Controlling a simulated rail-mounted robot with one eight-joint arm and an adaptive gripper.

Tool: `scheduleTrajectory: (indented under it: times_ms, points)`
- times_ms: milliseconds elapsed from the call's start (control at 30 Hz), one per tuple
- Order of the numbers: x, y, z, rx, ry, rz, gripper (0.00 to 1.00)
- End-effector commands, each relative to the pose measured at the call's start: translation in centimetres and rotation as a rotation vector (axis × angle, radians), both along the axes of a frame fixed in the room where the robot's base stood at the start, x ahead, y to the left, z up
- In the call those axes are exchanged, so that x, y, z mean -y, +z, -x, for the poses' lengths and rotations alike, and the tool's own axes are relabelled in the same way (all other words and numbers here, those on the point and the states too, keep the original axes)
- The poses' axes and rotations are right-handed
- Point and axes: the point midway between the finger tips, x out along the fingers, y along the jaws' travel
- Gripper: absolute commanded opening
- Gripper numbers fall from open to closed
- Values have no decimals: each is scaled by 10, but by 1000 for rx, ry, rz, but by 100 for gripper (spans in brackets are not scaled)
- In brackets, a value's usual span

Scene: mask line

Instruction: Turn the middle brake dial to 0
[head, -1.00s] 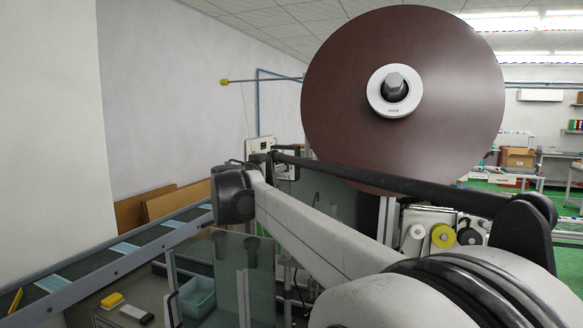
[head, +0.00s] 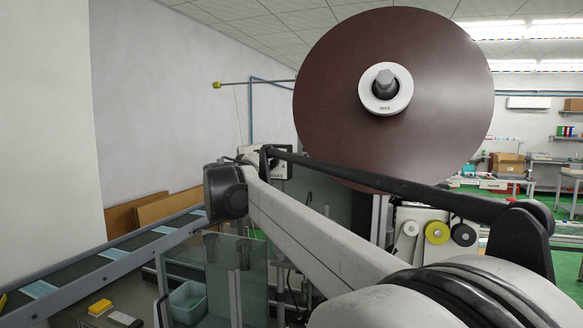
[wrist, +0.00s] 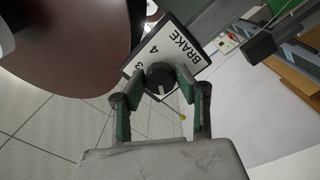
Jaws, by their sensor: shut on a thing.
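In the wrist view a round black brake dial (wrist: 160,78) sits on a white plate (wrist: 189,60) lettered BRAKE. The digits 3 and 4 show on the plate to the left of and above the dial. A pale mark shows on the dial's lower side in the picture; the 0 is not readable. My gripper (wrist: 166,86) is shut on the dial, with a green-padded finger on either side. In the head view my arm hides the gripper and dial. I cannot tell from the single dial in view whether it is the middle one.
A large brown reel (head: 340,120) stands above and behind my arm. A conveyor (head: 150,252) runs along the left, beside clear guard panels (head: 205,258). A teal bin (head: 187,300) sits below. Yellow and white rollers (head: 437,232) are at right.

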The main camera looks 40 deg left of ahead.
Motion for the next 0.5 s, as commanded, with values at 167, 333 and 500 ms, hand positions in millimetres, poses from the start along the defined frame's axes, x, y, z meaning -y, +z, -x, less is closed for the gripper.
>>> scheduleTrajectory:
  times_ms: [167,333,500]
  points:
    - [0,0,0,46,1,162,4]
    - [0,1,0,89,1,318,4]
    - [0,1,0,131,2,474,4]
